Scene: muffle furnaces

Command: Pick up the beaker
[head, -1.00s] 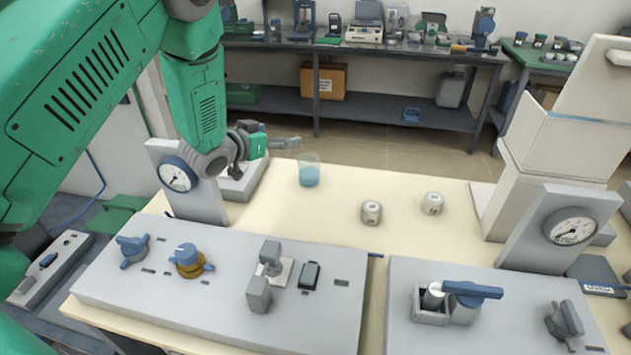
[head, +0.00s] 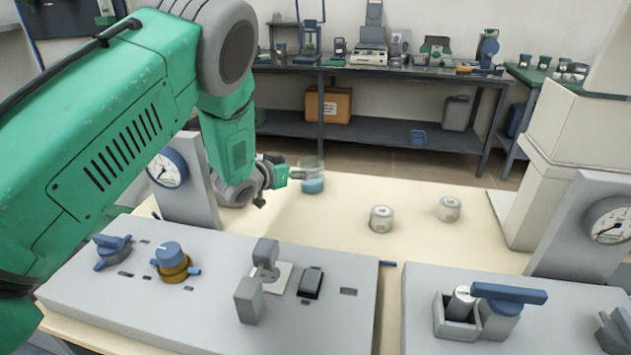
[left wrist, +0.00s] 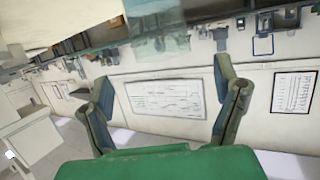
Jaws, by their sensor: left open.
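The beaker (head: 313,186) is clear glass with blue liquid in its lower part. It stands upright on the cream table, right of the left furnace's dial gauge. My left gripper (head: 300,173) comes in from the left, with its fingers at the beaker's near-left side and overlapping it in the head view. Whether they touch it, I cannot tell. In the left wrist view, the two fingers of my left gripper (left wrist: 166,82) are spread apart with nothing clearly between them. A see-through teal shape, likely the beaker (left wrist: 158,42), shows beyond the fingertips. My right gripper is not in view.
Two small white-grey pots (head: 381,219) (head: 448,209) stand right of the beaker. Control panels with blue knobs (head: 172,257) run along the front. A left gauge post (head: 180,180) and a right white furnace (head: 575,130) flank the table. A bench (head: 400,72) stands behind.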

